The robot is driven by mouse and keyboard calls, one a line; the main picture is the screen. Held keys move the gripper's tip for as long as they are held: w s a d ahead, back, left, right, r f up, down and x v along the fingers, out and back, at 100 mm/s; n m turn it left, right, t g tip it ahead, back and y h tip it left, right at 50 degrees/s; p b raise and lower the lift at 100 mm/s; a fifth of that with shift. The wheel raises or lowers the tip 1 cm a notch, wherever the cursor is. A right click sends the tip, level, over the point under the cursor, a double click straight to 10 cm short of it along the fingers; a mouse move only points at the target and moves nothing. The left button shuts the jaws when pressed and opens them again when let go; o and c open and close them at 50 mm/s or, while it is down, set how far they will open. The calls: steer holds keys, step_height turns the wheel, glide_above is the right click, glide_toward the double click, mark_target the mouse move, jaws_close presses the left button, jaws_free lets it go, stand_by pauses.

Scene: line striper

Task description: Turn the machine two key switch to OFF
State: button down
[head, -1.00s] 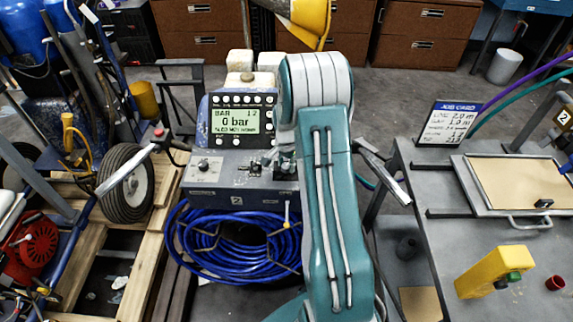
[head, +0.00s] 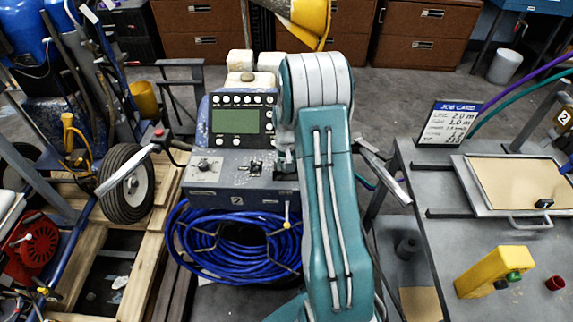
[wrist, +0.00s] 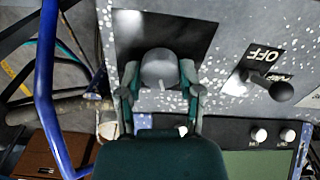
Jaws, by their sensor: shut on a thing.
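Machine two (head: 225,180) stands left of my arm in the head view, with a plate marked 2 on its front. Its display (head: 236,120) is blank. In the wrist view a round grey key switch (wrist: 160,66) with a pale mark on its face sits on a black plate. My gripper (wrist: 160,90) is shut on it, one finger on each side. In the head view my arm hides most of the key switch and gripper. The label around the switch cannot be read.
A black lever (wrist: 282,91) with an OFF label beside it is close to the right of my gripper in the wrist view. A blue hose coil (head: 235,240) hangs below the panel. A grey table (head: 430,220) with a job card (head: 448,123) stands to the right.

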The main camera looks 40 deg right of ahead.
steer(key=shift+a+f+n, duration=0.1)
steer(key=shift+n, duration=1.1)
steer(key=shift+c, duration=1.3)
jaws_free()
step_height(320, 180, up, 12)
